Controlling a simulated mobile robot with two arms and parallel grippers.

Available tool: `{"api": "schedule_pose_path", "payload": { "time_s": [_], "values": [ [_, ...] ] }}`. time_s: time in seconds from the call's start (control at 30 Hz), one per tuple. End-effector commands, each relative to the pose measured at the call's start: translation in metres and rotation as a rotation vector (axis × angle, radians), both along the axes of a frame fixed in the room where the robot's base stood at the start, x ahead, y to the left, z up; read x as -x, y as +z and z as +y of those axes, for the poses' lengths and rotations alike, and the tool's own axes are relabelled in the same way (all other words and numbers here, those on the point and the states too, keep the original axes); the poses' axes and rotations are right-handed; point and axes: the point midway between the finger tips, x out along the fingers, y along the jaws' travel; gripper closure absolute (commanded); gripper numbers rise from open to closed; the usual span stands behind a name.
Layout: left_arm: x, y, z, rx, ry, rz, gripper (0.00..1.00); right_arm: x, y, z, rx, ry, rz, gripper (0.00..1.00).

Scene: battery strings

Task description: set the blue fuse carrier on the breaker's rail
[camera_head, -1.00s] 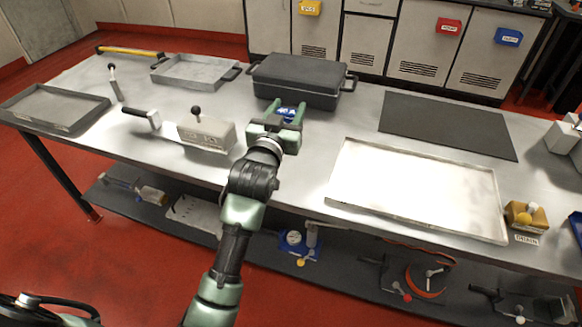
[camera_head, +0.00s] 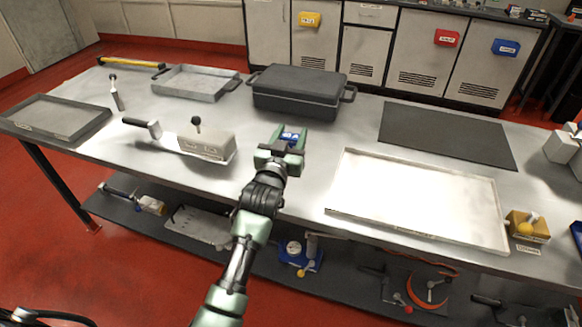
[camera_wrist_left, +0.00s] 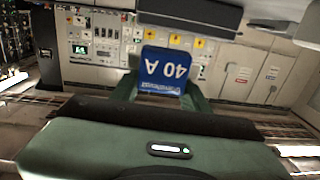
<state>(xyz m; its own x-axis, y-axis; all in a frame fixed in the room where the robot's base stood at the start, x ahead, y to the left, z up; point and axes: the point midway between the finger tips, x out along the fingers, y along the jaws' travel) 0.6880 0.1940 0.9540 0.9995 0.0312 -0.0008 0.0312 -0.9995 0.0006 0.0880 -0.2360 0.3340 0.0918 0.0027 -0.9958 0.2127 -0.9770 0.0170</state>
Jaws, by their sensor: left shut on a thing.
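My left gripper (camera_head: 290,137) is shut on the blue fuse carrier (camera_head: 291,136), above the table in front of the dark lidded case. In the left wrist view the carrier (camera_wrist_left: 163,70) shows a blue face marked "40 A", upside down, between the green fingers. A grey box with a black-knobbed lever (camera_head: 207,147) stands on the table to the left of the gripper; it may be the breaker, but I cannot tell. No rail shows clearly. The carrier's underside is hidden. My right gripper is not in view.
The dark lidded case (camera_head: 298,88) stands behind the gripper. A shallow pale tray (camera_head: 420,232) and a dark mat (camera_head: 447,135) lie to the right. A grey tray (camera_head: 195,82) and a dark-rimmed tray (camera_head: 55,118) lie to the left. Bare table surrounds the gripper.

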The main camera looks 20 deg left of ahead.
Motion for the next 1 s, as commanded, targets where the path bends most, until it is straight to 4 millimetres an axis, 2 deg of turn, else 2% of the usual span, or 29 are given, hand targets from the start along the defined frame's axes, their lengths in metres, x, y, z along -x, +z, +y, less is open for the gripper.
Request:
{"api": "schedule_pose_path", "payload": {
  "time_s": [0.03,0.2,0.43,0.6,0.73,1.0],
  "values": [
    [0.0,-0.016,0.0,0.0,0.0,0.005,1.0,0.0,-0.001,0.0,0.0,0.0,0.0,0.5],
    [0.0,-0.053,0.0,0.0,0.0,0.002,1.0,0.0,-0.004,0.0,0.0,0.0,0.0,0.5],
    [0.0,-0.074,0.0,-0.001,0.001,-0.001,1.0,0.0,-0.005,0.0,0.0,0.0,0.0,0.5],
    [0.0,-0.098,0.0,0.001,0.0,0.002,1.0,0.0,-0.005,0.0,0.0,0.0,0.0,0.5],
    [0.0,-0.107,0.0,0.001,0.0,-0.002,1.0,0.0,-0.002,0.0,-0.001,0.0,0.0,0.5],
    [0.0,-0.108,0.0,0.0,0.0,-0.003,1.0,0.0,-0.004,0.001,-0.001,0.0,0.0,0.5]
  ]
}}
